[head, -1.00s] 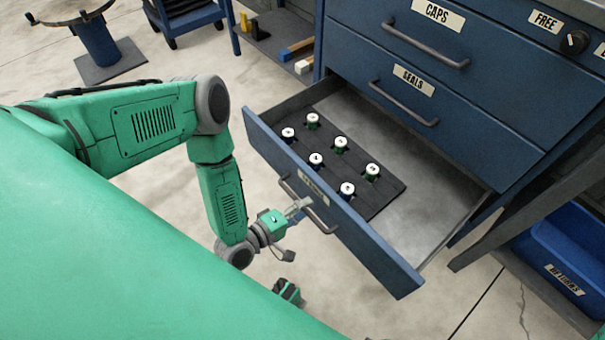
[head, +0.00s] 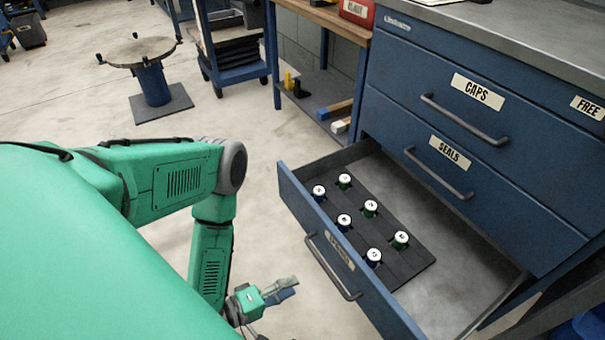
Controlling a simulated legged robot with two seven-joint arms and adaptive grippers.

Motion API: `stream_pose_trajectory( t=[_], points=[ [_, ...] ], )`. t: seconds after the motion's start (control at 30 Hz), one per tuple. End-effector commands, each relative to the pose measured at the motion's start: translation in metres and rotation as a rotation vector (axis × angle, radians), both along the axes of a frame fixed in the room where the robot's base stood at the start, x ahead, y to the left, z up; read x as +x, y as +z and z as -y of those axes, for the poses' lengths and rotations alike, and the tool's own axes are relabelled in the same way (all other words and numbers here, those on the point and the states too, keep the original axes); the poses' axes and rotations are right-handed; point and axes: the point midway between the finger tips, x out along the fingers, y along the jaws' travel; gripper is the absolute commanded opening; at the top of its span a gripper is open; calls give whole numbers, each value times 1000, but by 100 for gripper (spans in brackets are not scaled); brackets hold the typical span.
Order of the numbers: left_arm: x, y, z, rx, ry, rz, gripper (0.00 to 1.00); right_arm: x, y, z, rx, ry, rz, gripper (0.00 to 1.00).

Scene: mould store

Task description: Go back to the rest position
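My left arm comes in from the left and bends down, with its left gripper (head: 282,290) low in the picture. The gripper is left of the open drawer's handle (head: 332,267) and apart from it, with nothing visible in it. Its fingers show close together from the side, so I cannot tell whether they are open. The drawer (head: 460,287) is pulled out below the SEALS drawer (head: 440,170). My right gripper is not in view.
In the open drawer a dark tray (head: 407,277) holds several white-topped pieces. The closed CAPS drawer (head: 485,115) is above. A blue trolley (head: 235,68), a workbench (head: 325,20) and a round-topped stand (head: 150,80) are behind. Pale floor lies clear left of the drawer.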

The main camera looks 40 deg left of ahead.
Motion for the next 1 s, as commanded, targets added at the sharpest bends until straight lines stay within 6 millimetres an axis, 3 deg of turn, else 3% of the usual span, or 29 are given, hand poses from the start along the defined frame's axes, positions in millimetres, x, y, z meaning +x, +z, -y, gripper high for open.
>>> stream_pose_trajectory(
  t=[0.73,0.87,1.0],
  points=[
    [-1,1,4,31,-19,-16,33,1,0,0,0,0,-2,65],
    [11,-2,29,210,-133,-108,33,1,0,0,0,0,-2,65],
    [7,-1,47,562,-383,-280,33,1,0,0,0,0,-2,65]
  ],
)
